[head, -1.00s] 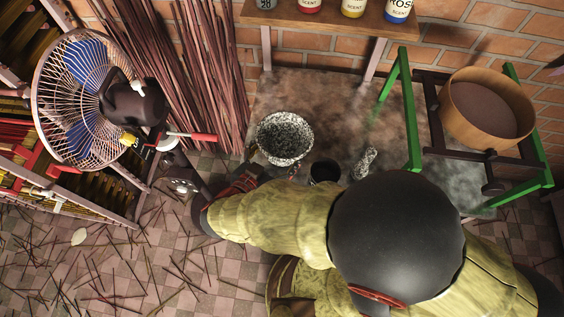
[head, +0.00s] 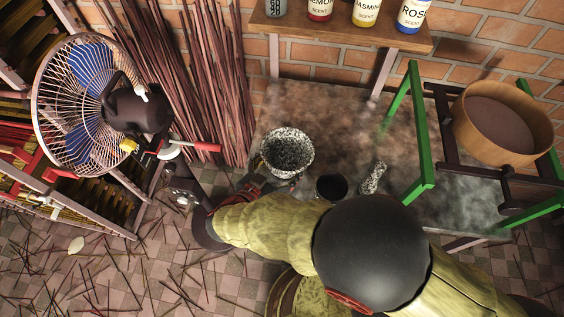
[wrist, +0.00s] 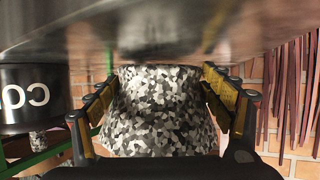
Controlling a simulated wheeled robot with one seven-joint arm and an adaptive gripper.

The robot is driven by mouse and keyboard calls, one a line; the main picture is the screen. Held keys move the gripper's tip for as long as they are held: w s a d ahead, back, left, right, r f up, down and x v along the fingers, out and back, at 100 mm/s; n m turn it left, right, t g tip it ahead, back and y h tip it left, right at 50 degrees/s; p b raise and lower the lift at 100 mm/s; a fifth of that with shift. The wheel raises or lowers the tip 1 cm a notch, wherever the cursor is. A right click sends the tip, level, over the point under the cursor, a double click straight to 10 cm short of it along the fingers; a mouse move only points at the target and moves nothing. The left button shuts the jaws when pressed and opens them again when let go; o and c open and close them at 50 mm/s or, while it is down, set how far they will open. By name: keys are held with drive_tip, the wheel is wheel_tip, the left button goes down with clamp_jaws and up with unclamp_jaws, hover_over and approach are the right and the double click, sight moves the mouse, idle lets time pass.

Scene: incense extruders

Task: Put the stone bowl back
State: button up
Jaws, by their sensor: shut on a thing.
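The stone bowl (head: 287,152) is black-and-white speckled, upright and open at the top. It is at the left part of the stained grey-brown surface, near the bundled sticks. My gripper (head: 272,184) reaches it from below in the head view, partly hidden by my sleeved arm. In the wrist view the stone bowl (wrist: 160,118) fills the space between the two fingers (wrist: 160,92), which are shut on it. I cannot tell whether its base touches the surface. A speckled pestle (head: 373,178) lies to the right.
A dark cup (head: 331,188) stands between bowl and pestle on the stained surface (head: 330,115). A shelf (head: 340,34) with scent bottles is above. A green-legged frame (head: 421,130) holds a round sieve (head: 502,123) at right. A fan (head: 80,105) stands left, beside upright sticks (head: 190,80).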

drive_tip(key=o, duration=2.1)
drive_tip(key=shift+f, duration=0.15)
drive_tip(key=shift+f+b, duration=0.15)
drive_tip(key=shift+b, duration=0.45)
drive_tip(key=shift+s, duration=0.1)
drive_tip(key=p+v, duration=0.3)
drive_tip(key=v, duration=0.3)
drive_tip(key=shift+a+r+p, duration=0.2)
drive_tip(key=shift+a+p, duration=0.1)
drive_tip(key=shift+a, duration=0.05)
drive_tip(key=shift+s+a+r, duration=0.2)
drive_tip(key=shift+s+a, duration=0.1)
drive_tip(key=shift+s, duration=0.25)
